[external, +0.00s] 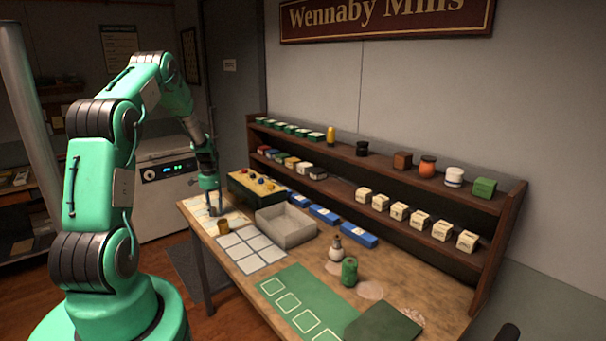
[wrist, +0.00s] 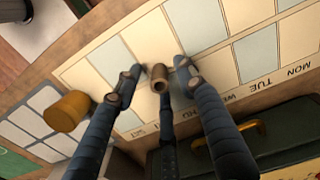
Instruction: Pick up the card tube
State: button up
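A small brown tube (wrist: 160,78), which looks like the card tube, shows its open end in the wrist view. It is over the white and pale blue day chart (wrist: 110,62). My gripper (wrist: 159,72) has its dark blue fingers spread on either side of the tube, with gaps visible between tube and side fingertips. A third finger is close below the tube in the picture; whether it touches is unclear. In the external view my gripper (external: 215,211) is low over the chart at the table's left end, and the tube cannot be made out there.
An orange-brown cup-like cylinder (wrist: 67,112) stands close to the left finger; it also shows in the external view (external: 223,227). A dark green box with a yellow handle (wrist: 280,125) is beside the chart. A grey open tray (external: 287,238) is farther right.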

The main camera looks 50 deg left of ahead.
grip_shut()
jog(key=shift+r, duration=0.15)
jog(key=shift+r, duration=0.6)
notch_tip(320, 180, up, 2)
jog(key=shift+r, duration=0.15)
jog(key=s+d, duration=0.3)
jog(key=d, duration=0.1)
jog(key=s+d, duration=0.4)
jog(key=s+d+r, duration=0.1)
jog(key=s+d, duration=0.2)
jog(key=d, duration=0.1)
jog(key=shift+s+d+r+p, duration=0.1)
jog(key=shift+s+p, duration=0.05)
jog(key=shift+p, duration=0.2)
